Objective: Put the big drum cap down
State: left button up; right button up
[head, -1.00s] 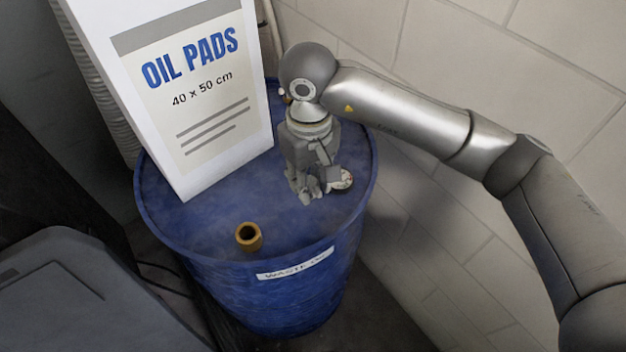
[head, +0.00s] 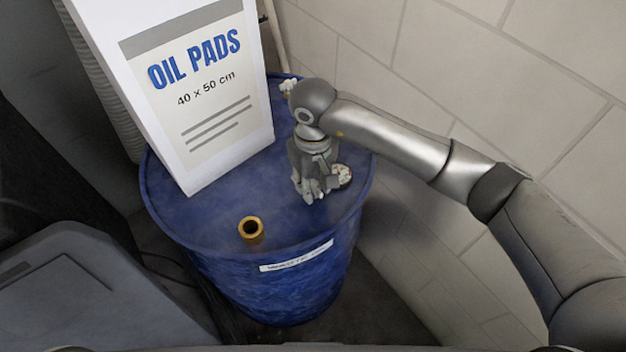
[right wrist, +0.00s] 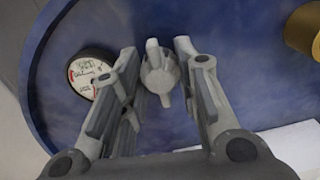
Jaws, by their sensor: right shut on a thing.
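The big drum cap (right wrist: 157,74) is a grey round piece with lugs, seen between the fingers in the right wrist view. My right gripper (head: 312,194) is shut on it, pointing down over the right part of the blue drum's top (head: 205,215). The fingers also show in the right wrist view (right wrist: 168,62). In the head view the cap is mostly hidden by the gripper. I cannot tell whether it touches the drum top. A brass-coloured open neck (head: 251,230) stands near the drum's front edge. My left gripper is not in view.
A tall white oil pads box (head: 190,100) stands on the drum's left rear. A round gauge (right wrist: 90,72) lies on the drum top, close beside the fingers. A block wall (head: 470,70) rises behind and right. A grey bin lid (head: 60,290) is at lower left.

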aim_at(313, 183)
jog(key=shift+f, duration=0.2)
jog(key=o, duration=1.1)
jog(key=shift+r, duration=0.1)
jog(key=shift+r, duration=0.1)
jog(key=shift+r, duration=0.2)
jog(key=shift+r+b, duration=1.6)
jog(key=shift+r, duration=4.25)
jog(key=shift+a, duration=0.1)
